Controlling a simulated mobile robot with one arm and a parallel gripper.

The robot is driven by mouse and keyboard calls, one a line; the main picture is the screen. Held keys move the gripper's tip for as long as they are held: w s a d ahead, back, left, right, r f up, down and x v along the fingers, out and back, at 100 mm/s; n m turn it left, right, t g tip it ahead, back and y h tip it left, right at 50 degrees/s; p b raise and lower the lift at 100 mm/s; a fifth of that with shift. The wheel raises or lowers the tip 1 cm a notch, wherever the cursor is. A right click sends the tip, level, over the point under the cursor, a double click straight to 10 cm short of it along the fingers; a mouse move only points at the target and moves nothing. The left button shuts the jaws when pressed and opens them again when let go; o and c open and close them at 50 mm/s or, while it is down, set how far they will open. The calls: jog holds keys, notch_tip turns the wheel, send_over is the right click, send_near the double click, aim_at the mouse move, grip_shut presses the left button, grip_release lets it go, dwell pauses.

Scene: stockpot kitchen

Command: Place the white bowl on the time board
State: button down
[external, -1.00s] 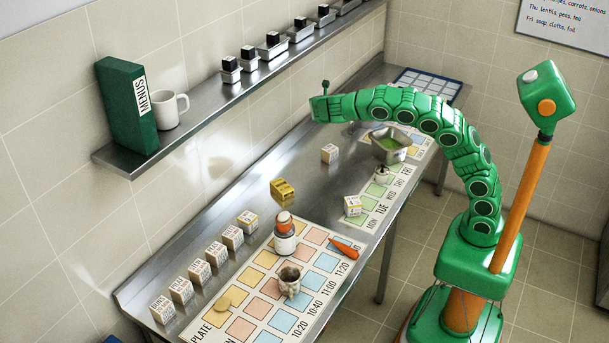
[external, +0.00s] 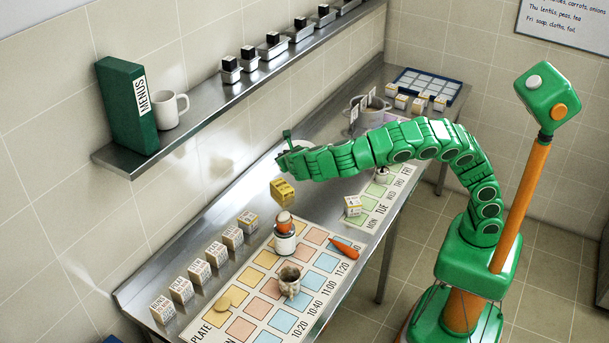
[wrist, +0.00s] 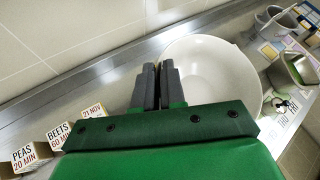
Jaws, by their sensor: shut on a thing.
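The white bowl (wrist: 215,75) fills the middle right of the wrist view, close beside the dark fingers of my gripper (wrist: 157,82). The fingers are close together at the bowl's left edge, shut on its rim. In the external view my gripper (external: 287,150) is over the counter, behind the yellow box; the bowl is mostly hidden there by my arm. The time board (external: 283,320) lies at the front of the counter, with rows of yellow, pink and blue squares and times along its edge. It is not visible in the wrist view.
Labelled boxes (external: 200,273) line the wall side. A shelf (external: 215,107) runs above.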

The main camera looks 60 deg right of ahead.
jog(key=s+a+n+t+y, duration=0.1)
jog(key=s+a+n+y, duration=0.35)
jog(key=s+a, duration=1.25)
jog(key=s+a+n+t+y, duration=0.1)
jog(key=s+a+n+y, duration=0.35)
jog(key=s+a, duration=1.15)
jog(key=w+a+f, duration=0.3)
jog(key=a+f, duration=0.2)
jog(key=f, duration=0.5)
jog(key=shift+w+a+f, duration=1.35)
jog(key=shift+a+f, duration=0.5)
jog(key=shift+a, duration=0.05)
jog(key=shift+w+a+f, duration=1.35)
jog(key=shift+a+f, duration=0.45)
jog(key=shift+a, duration=0.05)
jog(key=shift+w+a+f, duration=1.35)
jog(key=shift+a+f, duration=0.5)
jog(key=shift+a, duration=0.05)
jog(key=shift+f, duration=1.4)
jog(key=shift+f, duration=0.1)
jog(key=c, duration=1.2)
grip_release()
